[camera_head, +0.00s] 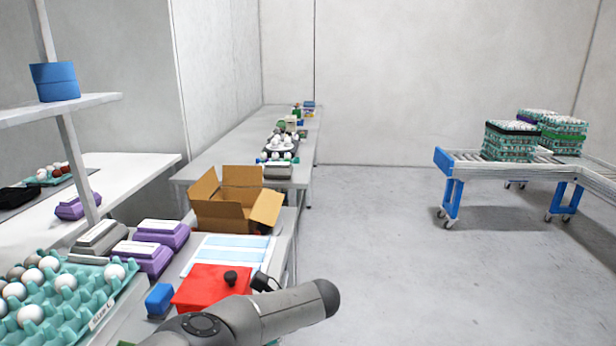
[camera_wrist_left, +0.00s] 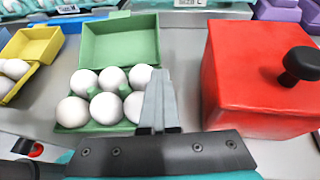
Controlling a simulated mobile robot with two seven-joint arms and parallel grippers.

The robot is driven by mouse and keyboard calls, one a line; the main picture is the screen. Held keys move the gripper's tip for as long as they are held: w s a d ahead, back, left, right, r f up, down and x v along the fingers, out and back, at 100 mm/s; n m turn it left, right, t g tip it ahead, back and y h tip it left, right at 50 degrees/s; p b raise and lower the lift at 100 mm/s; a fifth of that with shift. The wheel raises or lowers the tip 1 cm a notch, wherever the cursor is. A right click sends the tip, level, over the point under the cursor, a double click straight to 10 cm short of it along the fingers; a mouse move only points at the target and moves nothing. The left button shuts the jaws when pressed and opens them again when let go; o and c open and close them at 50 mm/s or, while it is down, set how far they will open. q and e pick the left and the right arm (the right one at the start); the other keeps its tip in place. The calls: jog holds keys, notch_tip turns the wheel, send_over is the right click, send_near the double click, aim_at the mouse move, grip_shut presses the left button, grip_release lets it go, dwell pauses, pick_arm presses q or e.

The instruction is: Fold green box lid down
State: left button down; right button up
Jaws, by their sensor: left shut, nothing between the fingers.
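The green box (camera_wrist_left: 98,126) stands on the table in the left wrist view, with several white eggs (camera_wrist_left: 110,80) in its base. Its lid (camera_wrist_left: 120,40) is open and stands up at the back, behind the eggs. My left gripper (camera_wrist_left: 158,78) is shut and empty. In that view its fingers overlap the right side of the box, in front of the rightmost eggs and just below the lid's right edge. I cannot tell whether they touch it. My right gripper is in neither view.
A red box (camera_wrist_left: 235,85) with a black knob stands right of the green box; it also shows in the head view (camera_head: 198,290). A yellow box (camera_wrist_left: 38,45) with eggs is on the left. A cardboard box (camera_head: 215,215) and purple cartons (camera_head: 165,230) stand farther back.

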pick_arm(q)
jog(key=c, duration=1.4)
grip_release()
jog(key=shift+o, duration=0.2)
jog(key=shift+w+d+f+b, duration=0.1)
jog(key=shift+d+f+b, duration=0.1)
jog(key=shift+d+b, duration=0.5)
jog(key=shift+w+d+f+b, duration=0.1)
jog(key=shift+d+f+b, duration=0.05)
jog(key=shift+d+b, duration=0.55)
jog(key=shift+d+f+b, duration=0.15)
jog(key=shift+d+b, duration=0.15)
jog(key=shift+b, duration=0.15)
jog(key=shift+d+b, duration=0.3)
jog(key=shift+b, duration=0.05)
jog(key=shift+d+f+b, duration=0.1)
jog(key=shift+d+b, duration=0.1)
jog(key=shift+b, duration=0.1)
jog(key=shift+d+b, duration=0.4)
jog(key=shift+b, duration=0.25)
jog(key=shift+d, duration=0.1)
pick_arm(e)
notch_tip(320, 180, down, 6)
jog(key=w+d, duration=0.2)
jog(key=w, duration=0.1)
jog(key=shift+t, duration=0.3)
